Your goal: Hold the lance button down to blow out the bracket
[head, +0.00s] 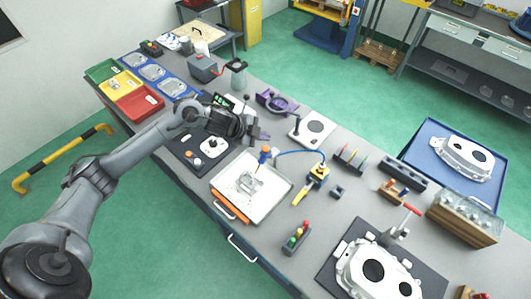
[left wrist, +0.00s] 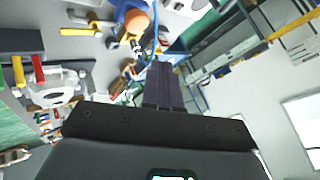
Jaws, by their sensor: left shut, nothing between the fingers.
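A grey metal bracket (head: 250,184) lies in a white tray (head: 273,207) in the middle of the bench. The lance (head: 263,158), blue with an orange button (head: 266,150) on top, stands at the tray's far edge, with a blue hose running right from it. In the left wrist view the orange button (left wrist: 137,20) shows large beyond the fingers. My left gripper (head: 262,136) is shut and empty, above the bench just behind the lance and apart from the button. Its dark fingers (left wrist: 164,72) lie together in the left wrist view. My right gripper is not in view.
A yellow tool (head: 318,174) stands at the hose's other end. A white plate with a dark disc (head: 312,130) and a purple fixture (head: 277,102) lie behind.

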